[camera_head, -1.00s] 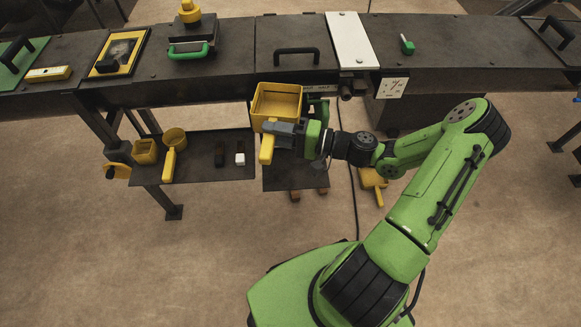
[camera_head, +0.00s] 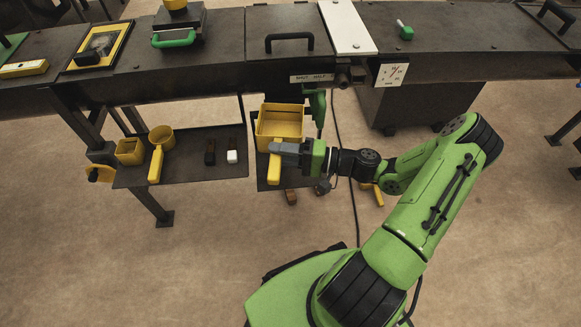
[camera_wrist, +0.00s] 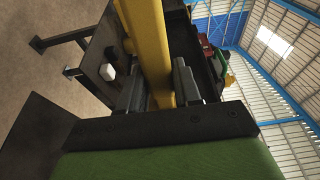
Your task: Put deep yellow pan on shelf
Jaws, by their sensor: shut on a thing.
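The deep yellow pan (camera_head: 279,121) is a square, open-topped pan with a handle at its front, seen in the head view. My gripper (camera_head: 278,150) is shut on the pan's handle. The yellow handle (camera_wrist: 158,50) runs between the two fingers in the wrist view. The pan appears upright, over or at the small dark shelf (camera_head: 268,183) on the right below the bench. I cannot tell whether its bottom touches that shelf. A wider dark shelf (camera_head: 200,171) lies to its left.
On the wider shelf are a round yellow pan (camera_head: 161,137), a small square yellow pan (camera_head: 130,151), a dark block (camera_head: 210,152) and a white-ended block (camera_head: 232,155). The bench edge with a sign (camera_head: 312,78) is just behind. A yellow item lies partly hidden behind my arm.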

